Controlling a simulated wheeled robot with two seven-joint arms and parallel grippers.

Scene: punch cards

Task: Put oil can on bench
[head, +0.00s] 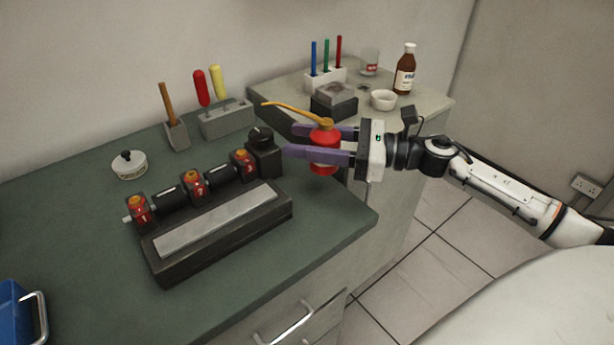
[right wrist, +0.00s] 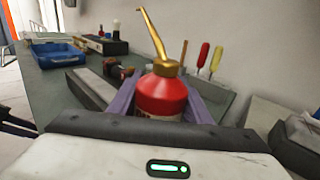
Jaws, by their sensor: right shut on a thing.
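The oil can (head: 325,158) is red with a brass top and a long thin spout that points left in the head view. My right gripper (head: 318,146) is shut on it, with purple fingers on either side of the body. In the right wrist view the can (right wrist: 162,95) stands between the fingers. Its base is hidden there. I cannot tell if it touches anything below.
A side cabinet (head: 430,105) holds a brown bottle (head: 405,72) and a white bowl (head: 383,100).

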